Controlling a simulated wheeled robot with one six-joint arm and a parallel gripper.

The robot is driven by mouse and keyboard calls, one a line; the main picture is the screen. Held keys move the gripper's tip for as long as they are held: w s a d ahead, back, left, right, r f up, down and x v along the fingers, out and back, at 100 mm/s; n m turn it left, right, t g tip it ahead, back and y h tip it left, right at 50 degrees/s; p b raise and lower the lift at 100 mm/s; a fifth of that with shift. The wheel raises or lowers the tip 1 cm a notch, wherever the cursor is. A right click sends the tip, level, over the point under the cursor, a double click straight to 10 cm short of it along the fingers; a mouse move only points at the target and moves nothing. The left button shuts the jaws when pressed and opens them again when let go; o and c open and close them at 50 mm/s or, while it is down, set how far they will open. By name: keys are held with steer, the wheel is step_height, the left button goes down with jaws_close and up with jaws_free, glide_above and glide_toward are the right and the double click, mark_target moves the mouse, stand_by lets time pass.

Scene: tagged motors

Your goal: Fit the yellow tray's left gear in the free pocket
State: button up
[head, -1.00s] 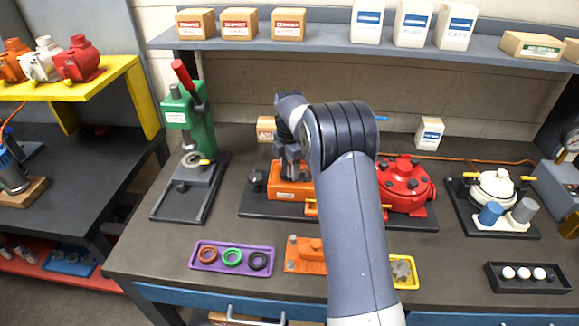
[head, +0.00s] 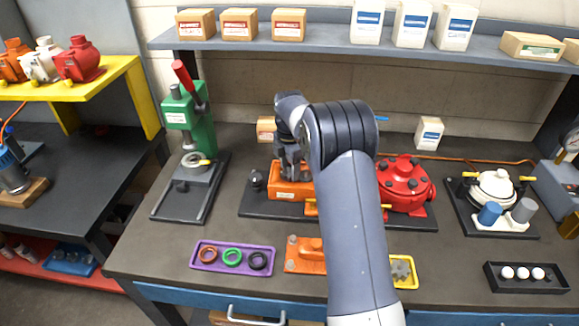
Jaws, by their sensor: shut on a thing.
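My gripper (head: 291,174) points down at the orange gear housing (head: 288,191), left of the red round casing. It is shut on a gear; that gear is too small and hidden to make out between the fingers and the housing. The free pocket is also hidden there. The yellow tray (head: 414,284) lies near the front of the bench, its left part hidden behind my arm. One grey gear (head: 401,270) shows in the tray.
The red casing (head: 405,187) stands close right of my gripper on the same dark base. A purple tray of rings (head: 233,270) and an orange cover (head: 303,265) lie in front. A green press (head: 195,130) stands left. Bare bench shows between the press and the housing.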

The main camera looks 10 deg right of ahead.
steer(key=shift+f, duration=0.25)
steer(key=shift+r, duration=0.2)
stand_by(0.6)
steer(key=o, duration=1.2)
steer(key=shift+r+p, duration=2.6)
steer(key=shift+r, duration=0.45)
step_height(320, 180, up, 11)
steer(key=shift+f+b, duration=0.15)
steer(key=shift+b, duration=0.7)
